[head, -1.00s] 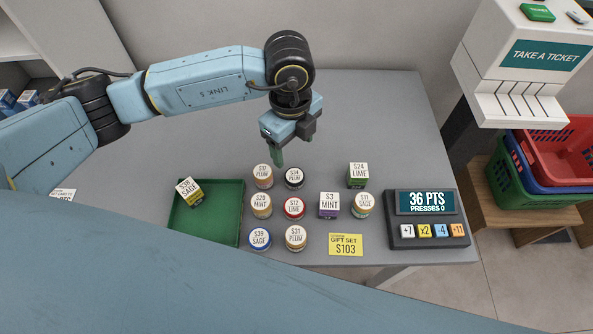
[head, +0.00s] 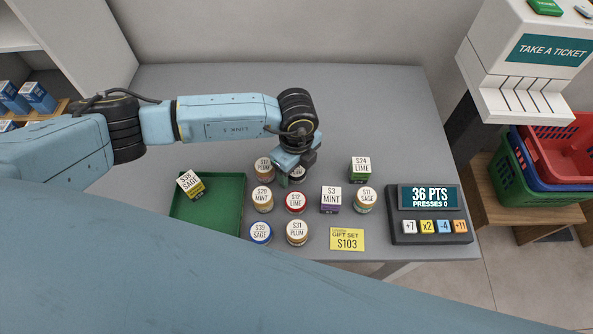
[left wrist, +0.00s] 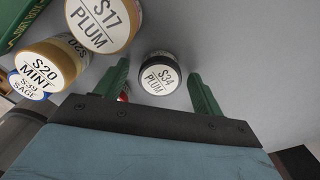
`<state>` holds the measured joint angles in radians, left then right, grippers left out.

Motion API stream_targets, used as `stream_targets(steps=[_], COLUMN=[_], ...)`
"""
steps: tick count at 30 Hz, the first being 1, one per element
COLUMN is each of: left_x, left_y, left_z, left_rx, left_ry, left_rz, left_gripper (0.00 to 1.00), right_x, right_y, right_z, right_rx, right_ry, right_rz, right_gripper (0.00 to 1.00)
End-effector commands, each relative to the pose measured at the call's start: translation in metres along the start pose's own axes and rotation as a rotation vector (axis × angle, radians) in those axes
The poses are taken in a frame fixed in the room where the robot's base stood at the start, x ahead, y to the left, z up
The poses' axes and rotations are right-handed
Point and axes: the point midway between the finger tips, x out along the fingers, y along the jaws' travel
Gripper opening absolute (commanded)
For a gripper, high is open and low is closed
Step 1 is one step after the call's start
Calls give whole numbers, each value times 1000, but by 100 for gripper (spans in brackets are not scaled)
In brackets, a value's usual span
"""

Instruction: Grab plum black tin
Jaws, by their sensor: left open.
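The plum black tin, labelled $34 PLUM (left wrist: 159,76), has a white top and a black rim. In the left wrist view it stands between the two green fingers of my left gripper (left wrist: 160,85), just beyond their tips, with a gap on each side. In the head view my left gripper (head: 291,178) is over the tin (head: 298,177) and hides most of it. The gripper is open and holds nothing. My right gripper is not in view.
The $17 plum tin (head: 264,168) stands close on the left and the red-rimmed $12 lime tin (head: 295,202) in front. A green tray (head: 225,210) holds a sage box (head: 190,184). A points keypad (head: 430,215) is on the right. The counter behind is clear.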

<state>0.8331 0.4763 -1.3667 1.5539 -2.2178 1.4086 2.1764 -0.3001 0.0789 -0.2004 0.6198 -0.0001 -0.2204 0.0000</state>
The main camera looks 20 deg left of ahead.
Motion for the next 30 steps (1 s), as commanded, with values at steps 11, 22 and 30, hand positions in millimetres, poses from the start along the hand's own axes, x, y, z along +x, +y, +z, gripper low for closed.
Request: stream_targets(steps=[11, 22, 30], left_x=[3, 3, -15], left_y=[0, 0, -1], left_z=[0, 0, 0], left_rx=[1, 1, 1], left_ry=[0, 0, 1], left_rz=[-1, -1, -4], left_gripper=[55, 22, 22], right_x=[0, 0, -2], right_y=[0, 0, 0], right_z=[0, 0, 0], right_rx=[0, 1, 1], right_ry=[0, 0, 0], right_rz=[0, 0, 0], right_gripper=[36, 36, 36])
